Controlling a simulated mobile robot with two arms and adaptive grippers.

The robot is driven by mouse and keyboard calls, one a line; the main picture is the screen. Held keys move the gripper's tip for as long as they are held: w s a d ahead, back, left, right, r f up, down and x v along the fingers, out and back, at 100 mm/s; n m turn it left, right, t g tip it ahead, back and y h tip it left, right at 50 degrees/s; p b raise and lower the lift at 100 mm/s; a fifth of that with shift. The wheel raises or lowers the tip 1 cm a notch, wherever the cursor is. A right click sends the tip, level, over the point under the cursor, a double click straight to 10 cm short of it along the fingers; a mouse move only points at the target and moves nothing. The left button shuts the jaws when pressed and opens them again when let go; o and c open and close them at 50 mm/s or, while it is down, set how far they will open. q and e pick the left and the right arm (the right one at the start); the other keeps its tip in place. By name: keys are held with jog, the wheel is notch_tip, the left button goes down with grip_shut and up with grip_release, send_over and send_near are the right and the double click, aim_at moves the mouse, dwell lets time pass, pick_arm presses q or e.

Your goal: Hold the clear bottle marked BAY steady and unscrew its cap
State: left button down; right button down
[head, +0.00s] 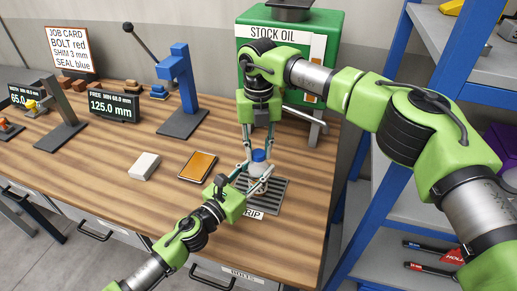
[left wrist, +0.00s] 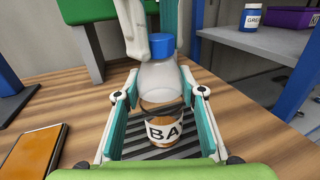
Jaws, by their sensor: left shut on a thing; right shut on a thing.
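The bottle (left wrist: 161,92) marked BAY stands upright on a dark slatted drip tray (head: 280,197) on the wooden bench. It is clear, with amber liquid low inside, and only "BA" of its label shows in the left wrist view. Its blue cap (left wrist: 161,43) is on top; the cap also shows in the head view (head: 259,156). My left gripper (head: 254,182) is shut on the bottle's body from the front left. My right gripper (head: 258,150) comes from above, its fingers shut at the blue cap. The right fingers partly hide the cap.
A blue press (head: 181,90) stands further back. Blue shelving (head: 378,190) is at the right.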

pick_arm(q)
jog(key=shift+a+f, duration=0.1)
pick_arm(e)
jog(key=n, duration=1.5)
jog(key=shift+n, duration=0.3)
jog(key=n, duration=0.6)
jog(key=shift+r, duration=0.25)
jog(key=shift+r, duration=0.9)
jog(key=shift+r, duration=0.1)
